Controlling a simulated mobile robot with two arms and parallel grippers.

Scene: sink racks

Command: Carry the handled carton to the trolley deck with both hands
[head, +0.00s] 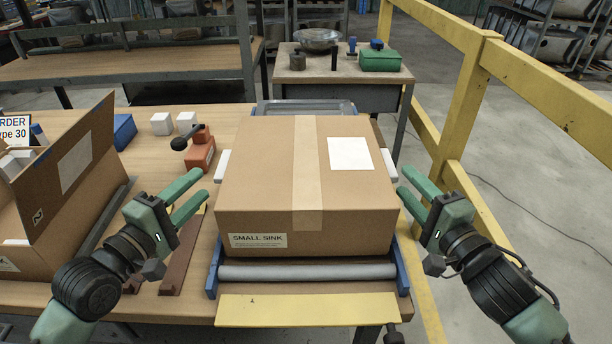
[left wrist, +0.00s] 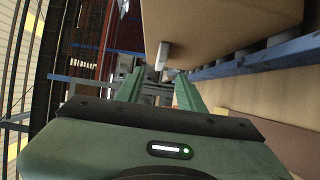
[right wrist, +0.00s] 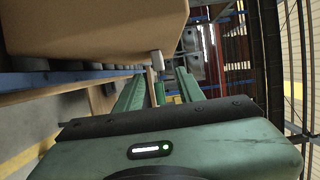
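The handled carton (head: 265,165) is a closed brown box with a tape strip, a white label and "SMALL SINK" on its front. It sits on a roller stand with blue side rails. A white handle (head: 222,166) sticks out on its left side and another handle (head: 389,166) on its right. My left gripper (head: 194,192) is open and empty, just left of the carton. The left handle shows beyond its fingers in the left wrist view (left wrist: 162,56). My right gripper (head: 404,182) is open and empty, close to the right handle, also seen in the right wrist view (right wrist: 157,61). No trolley deck is clearly identifiable.
An open carton (head: 60,190) stands on the wooden bench at left, near an orange tool (head: 201,150), white blocks and a blue box (head: 124,131). A yellow railing (head: 462,100) runs along the right. A yellow plate (head: 306,309) lies in front of the rollers (head: 307,271). A small table (head: 340,72) stands behind.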

